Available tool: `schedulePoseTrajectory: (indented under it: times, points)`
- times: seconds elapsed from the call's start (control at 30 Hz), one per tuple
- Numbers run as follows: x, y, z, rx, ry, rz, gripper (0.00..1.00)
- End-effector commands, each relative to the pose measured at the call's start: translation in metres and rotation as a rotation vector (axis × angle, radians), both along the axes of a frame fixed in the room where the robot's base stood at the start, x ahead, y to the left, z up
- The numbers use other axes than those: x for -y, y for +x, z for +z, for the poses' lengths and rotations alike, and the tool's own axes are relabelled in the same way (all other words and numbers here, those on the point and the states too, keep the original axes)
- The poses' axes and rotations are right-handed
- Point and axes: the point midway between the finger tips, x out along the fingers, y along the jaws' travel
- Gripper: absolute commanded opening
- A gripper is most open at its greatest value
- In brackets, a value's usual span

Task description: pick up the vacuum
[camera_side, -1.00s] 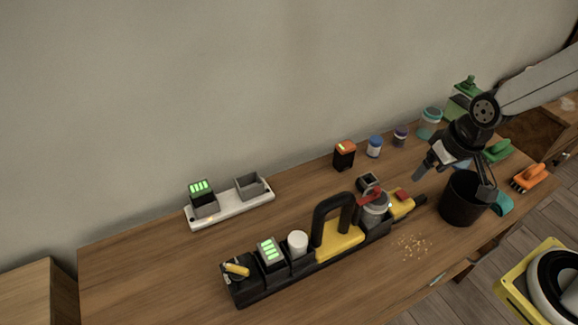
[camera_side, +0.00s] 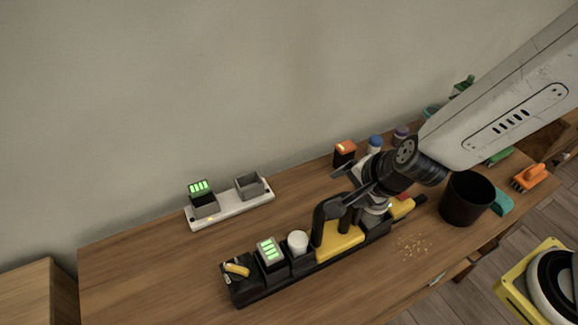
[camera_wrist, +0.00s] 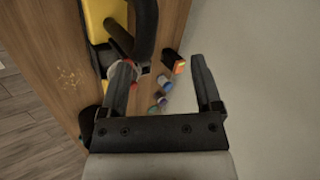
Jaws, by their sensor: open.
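The vacuum (camera_side: 338,243) is a yellow and black handheld unit with a clear and red part and a black looped handle. It lies in a long black tray (camera_side: 318,268) on the wooden table. My gripper (camera_side: 347,188) is open and empty, above and partly in front of the handle and clear part in the side view. In the wrist view, my gripper (camera_wrist: 163,63) has its fingers spread. The black handle (camera_wrist: 146,28) is ahead of them, nearer the left finger. The yellow body (camera_wrist: 100,18) is at upper left. Whether the fingers touch the handle is unclear.
A white charger (camera_side: 235,206) with a green-lit battery stands left. An orange-topped battery (camera_side: 344,153), a blue-lidded jar (camera_side: 374,144) and a purple-lidded jar stand behind. A black bin (camera_side: 466,199) is at right, with crumbs (camera_side: 414,246) nearby. The table's front left is clear.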

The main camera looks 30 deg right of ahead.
Motion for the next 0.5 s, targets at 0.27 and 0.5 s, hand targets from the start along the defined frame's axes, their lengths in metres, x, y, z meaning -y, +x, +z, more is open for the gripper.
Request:
schedulePoseTrajectory:
  times: [0.27, 0.5]
  points:
    - [-0.018, -0.014, -0.009, -0.015, 0.065, -0.234, 0.82]
    - [-0.020, -0.018, -0.010, -0.020, 0.076, -0.286, 0.82]
